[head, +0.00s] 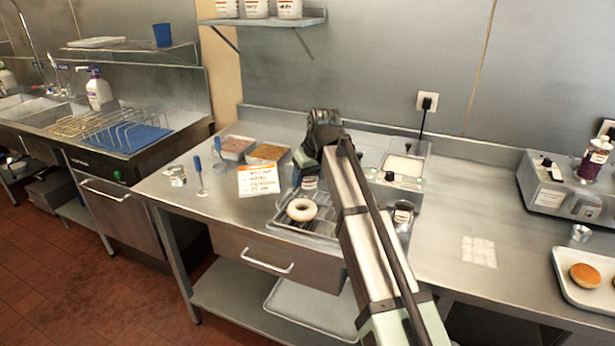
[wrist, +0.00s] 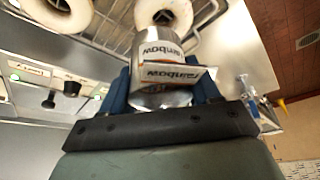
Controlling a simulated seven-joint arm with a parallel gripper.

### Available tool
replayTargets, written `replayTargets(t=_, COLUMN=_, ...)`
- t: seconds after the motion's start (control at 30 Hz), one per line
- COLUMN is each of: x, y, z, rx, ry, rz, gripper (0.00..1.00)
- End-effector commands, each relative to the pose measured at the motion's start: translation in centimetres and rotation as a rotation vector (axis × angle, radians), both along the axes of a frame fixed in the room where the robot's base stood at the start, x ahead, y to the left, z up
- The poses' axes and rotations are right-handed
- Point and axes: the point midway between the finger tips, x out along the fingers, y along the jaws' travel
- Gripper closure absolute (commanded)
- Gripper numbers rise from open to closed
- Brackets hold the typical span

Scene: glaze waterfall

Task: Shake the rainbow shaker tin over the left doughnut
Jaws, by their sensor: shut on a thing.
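My gripper (head: 308,176) is shut on the rainbow shaker tin (wrist: 158,55), a silver tin with a white label reading "rainbow" between blue fingers in the wrist view. In the head view the tin (head: 309,184) is small and partly covered by my gripper, just behind the left doughnut. The left doughnut (head: 301,209) is white-glazed and lies on a wire rack (head: 318,228). In the wrist view this doughnut (wrist: 165,10) is just beyond the tin and cut by the frame edge. I cannot tell the tin's exact tilt. No sprinkles are clearly visible on the doughnut.
Another white doughnut (wrist: 55,14) shows in the wrist view; my arm hides that area in the head view. A labelled tin (head: 403,214) stands right of my arm. A sign card (head: 258,180) and sprinkle trays (head: 268,152) are left of the rack. The right counter has bare space.

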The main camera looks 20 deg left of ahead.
Motion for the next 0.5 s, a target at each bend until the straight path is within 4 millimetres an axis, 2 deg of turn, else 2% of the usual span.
replayTargets(t=0.5, x=0.05, y=0.03, z=0.54, rx=0.001, ry=-0.001, rz=0.000, gripper=0.73)
